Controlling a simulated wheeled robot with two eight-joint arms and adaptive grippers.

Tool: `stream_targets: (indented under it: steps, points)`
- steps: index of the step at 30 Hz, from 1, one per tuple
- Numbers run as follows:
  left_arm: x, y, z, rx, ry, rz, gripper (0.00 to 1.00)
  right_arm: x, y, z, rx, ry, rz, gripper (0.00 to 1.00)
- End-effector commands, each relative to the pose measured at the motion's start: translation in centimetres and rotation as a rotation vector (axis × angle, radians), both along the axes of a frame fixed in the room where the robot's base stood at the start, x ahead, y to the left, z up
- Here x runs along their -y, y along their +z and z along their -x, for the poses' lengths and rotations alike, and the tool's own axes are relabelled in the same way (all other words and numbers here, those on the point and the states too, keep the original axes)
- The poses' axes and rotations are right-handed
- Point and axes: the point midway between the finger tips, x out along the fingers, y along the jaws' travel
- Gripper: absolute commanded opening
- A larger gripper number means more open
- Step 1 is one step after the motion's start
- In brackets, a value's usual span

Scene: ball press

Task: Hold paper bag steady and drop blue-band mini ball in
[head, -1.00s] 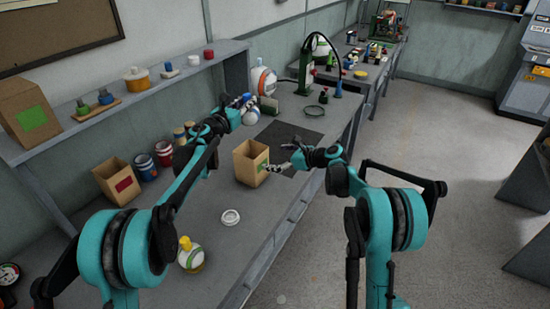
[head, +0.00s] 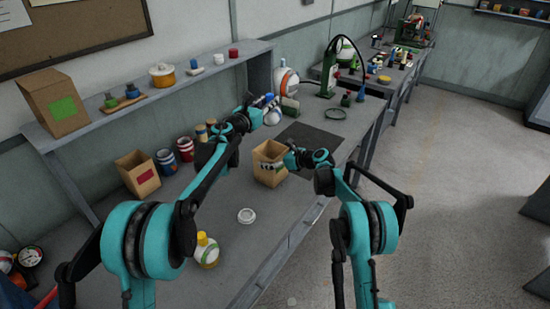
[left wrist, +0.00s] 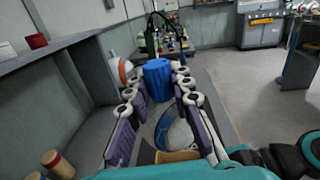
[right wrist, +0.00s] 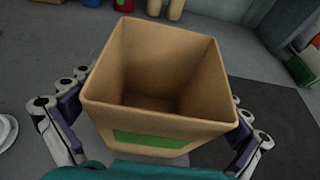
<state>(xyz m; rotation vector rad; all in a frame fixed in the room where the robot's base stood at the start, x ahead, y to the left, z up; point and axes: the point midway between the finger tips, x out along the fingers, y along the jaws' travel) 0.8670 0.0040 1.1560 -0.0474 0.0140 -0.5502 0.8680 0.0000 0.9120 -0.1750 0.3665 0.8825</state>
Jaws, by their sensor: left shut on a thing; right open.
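The blue-band mini ball (head: 273,118) is white and hangs from a blue knob in my left gripper (head: 268,99). In the left wrist view the blue knob (left wrist: 157,80) is between the fingers, with the ball (left wrist: 180,134) below. The open tan paper bag (head: 268,174) with a green label stands upright on the bench, below the ball in the picture. In the right wrist view the bag (right wrist: 160,120) looks empty. My right gripper (head: 277,164) is open, its fingers on either side of the bag; whether they touch it is unclear.
A red-label bag (head: 138,176) and cans (head: 185,149) stand at left. A white lid (head: 246,215) and a yellow-capped ball (head: 206,252) lie nearer. A dark mat (head: 312,143) lies beyond the bag. A larger orange-striped ball (head: 287,82) stands at the back.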

Motion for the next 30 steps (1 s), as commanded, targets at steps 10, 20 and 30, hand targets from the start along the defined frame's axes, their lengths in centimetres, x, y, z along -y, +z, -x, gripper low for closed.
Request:
stream_targets:
  steps: [10,20,30]
  points:
    - [0.0,0.0,0.0,0.0,0.0,0.0,0.0,0.0,0.0,0.0,0.0,0.0,0.0,0.63]
    - [0.0,-0.9,0.0,0.0,0.0,0.0,0.0,0.0,0.0,0.0,0.0,0.0,0.0,0.62]
    - [0.0,-3.2,0.0,0.0,0.0,0.0,0.0,0.0,0.0,0.0,0.0,0.0,0.001,0.62]
